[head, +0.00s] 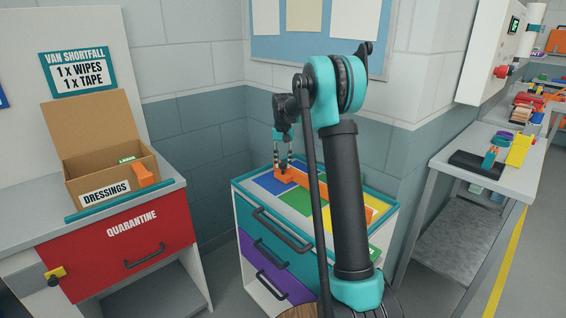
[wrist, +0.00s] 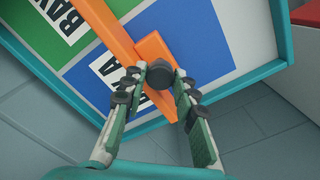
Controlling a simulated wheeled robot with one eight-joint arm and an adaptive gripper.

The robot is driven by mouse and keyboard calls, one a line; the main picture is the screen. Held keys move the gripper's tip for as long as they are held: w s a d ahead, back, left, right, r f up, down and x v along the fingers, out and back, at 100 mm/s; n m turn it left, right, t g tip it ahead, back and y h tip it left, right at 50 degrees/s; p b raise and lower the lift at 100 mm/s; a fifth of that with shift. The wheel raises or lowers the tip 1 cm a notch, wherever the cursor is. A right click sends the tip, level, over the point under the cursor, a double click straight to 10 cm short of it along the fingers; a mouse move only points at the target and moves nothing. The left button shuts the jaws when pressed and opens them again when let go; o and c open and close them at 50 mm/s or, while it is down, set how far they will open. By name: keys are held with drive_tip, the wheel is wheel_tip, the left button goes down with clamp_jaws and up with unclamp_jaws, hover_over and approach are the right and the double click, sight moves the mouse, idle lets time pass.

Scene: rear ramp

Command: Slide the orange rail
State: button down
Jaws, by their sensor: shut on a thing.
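The orange rail (head: 293,176) lies across the top of the teal-edged drawer cart (head: 240,190), over coloured panels; part of it is hidden behind my arm. In the wrist view the rail (wrist: 110,27) runs diagonally towards the cart's edge, with a short orange block and a black round knob (wrist: 160,74) at this end. My gripper (head: 284,166) points down at the rail's far-left end.
A red quarantine cabinet (head: 110,240) with an open dressings box (head: 105,170) stands at left. A grey bench (head: 475,170) with several items stands at right. A tiled wall with a blue noticeboard (head: 268,47) is close behind the cart.

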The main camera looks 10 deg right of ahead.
drive_tip(key=s+a, duration=0.2)
drive_tip(key=a, duration=0.2)
drive_tip(key=s+a, duration=0.3)
drive_tip(key=a, duration=0.1)
drive_tip(key=s+a, duration=0.3)
drive_tip(key=a, duration=0.1)
drive_tip(key=shift+s+a, duration=0.25)
drive_tip(key=shift+a, duration=0.1)
drive_tip(key=c, duration=1.2)
unclamp_jaws()
drive_tip(key=shift+a, duration=0.1)
wheel_tip(320, 180, up, 12)
